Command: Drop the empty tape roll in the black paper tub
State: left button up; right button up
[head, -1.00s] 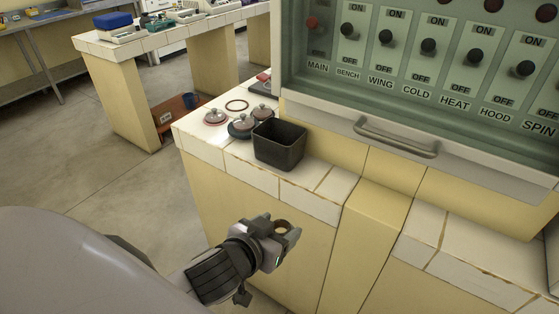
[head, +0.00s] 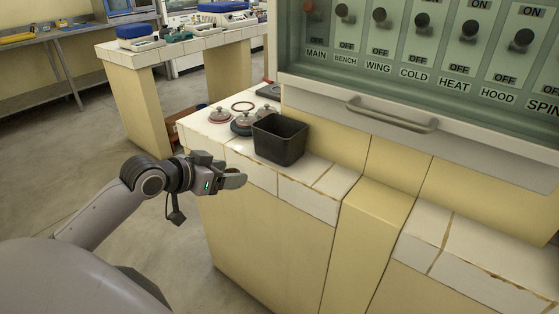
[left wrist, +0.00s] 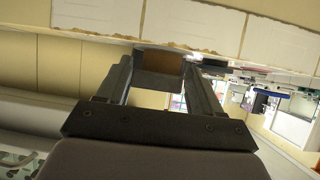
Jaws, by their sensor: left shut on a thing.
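The black paper tub (head: 279,143) stands upright and open on the white-tiled counter in the head view, and no contents can be made out. My left gripper (head: 236,178) is in front of the counter's left part, lower and to the left of the tub and apart from it. In the left wrist view the gripper (left wrist: 161,72) is shut on the brown tape roll (left wrist: 160,62), which sits between the fingertips. In the head view the fingers hide the roll. My right gripper is not in view.
Several lidded round pots (head: 242,122) and a reddish ring (head: 243,106) are on the counter left of the tub. A green switch panel (head: 420,60) with a handle bar (head: 392,115) rises behind on the right. Air before the counter is free.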

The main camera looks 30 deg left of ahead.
pick_arm(q)
jog(key=a+r+m+h+b, duration=0.1)
jog(key=a+r+b, duration=0.15)
jog(key=r, duration=0.45)
jog(key=shift+m+h, duration=0.3)
jog(key=shift+w+d+f+p, duration=0.35)
jog(key=shift+w+d+p, duration=0.3)
jog(key=shift+w, duration=2.3)
jog(key=shift+w+d+f+p, duration=0.4)
jog(key=shift+w+d+p, duration=0.25)
jog(key=shift+w, duration=2.3)
jog(key=shift+w+d+f+p, duration=0.35)
jog(key=shift+w+d+p, duration=0.3)
jog(key=shift+w, duration=2.3)
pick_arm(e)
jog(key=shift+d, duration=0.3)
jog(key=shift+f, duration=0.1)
